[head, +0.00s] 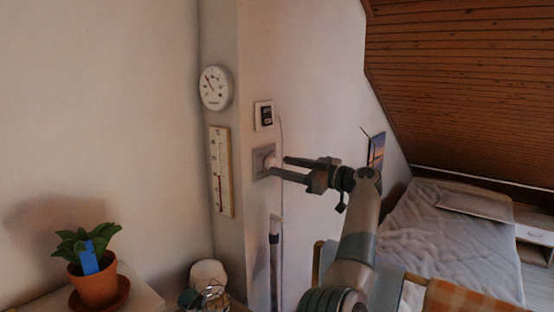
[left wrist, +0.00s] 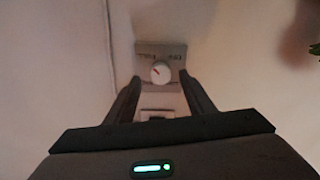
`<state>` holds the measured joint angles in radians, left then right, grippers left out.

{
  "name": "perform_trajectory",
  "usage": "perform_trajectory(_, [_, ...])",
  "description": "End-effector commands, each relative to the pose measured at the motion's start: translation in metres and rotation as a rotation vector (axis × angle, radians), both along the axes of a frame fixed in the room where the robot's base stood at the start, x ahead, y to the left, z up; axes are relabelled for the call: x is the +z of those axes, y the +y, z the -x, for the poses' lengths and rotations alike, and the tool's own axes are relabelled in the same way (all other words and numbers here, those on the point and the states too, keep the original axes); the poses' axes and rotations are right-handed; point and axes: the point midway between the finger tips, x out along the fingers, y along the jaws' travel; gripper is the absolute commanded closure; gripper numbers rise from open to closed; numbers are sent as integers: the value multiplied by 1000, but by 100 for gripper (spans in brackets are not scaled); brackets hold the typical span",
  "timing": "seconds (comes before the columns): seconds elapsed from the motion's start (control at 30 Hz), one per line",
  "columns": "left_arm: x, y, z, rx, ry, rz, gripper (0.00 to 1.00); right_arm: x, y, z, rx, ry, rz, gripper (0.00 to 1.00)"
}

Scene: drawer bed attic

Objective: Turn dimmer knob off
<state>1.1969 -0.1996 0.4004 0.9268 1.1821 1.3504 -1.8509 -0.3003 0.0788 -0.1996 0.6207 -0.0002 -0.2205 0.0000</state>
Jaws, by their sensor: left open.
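The dimmer knob (head: 269,161) is a round white knob on a grey square plate (head: 259,168) on the wall. My right gripper is not in view.
A round dial (head: 216,88) and a tall thermometer (head: 221,172) hang to the left. A potted plant (head: 97,287) stands lower left. A bed (head: 440,240) lies to the right under the sloped wooden ceiling.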

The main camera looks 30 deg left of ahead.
Motion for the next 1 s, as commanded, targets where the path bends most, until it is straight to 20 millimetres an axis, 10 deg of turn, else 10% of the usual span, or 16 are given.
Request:
perform_trajectory(0.67, [-1,35,-1,0,1,0,51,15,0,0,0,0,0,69])
perform_trajectory(0.83, [-1,35,-1,0,1,0,89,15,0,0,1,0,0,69])
perform_trajectory(1.0, [-1,35,-1,0,-1,0,92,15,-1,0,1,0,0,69])
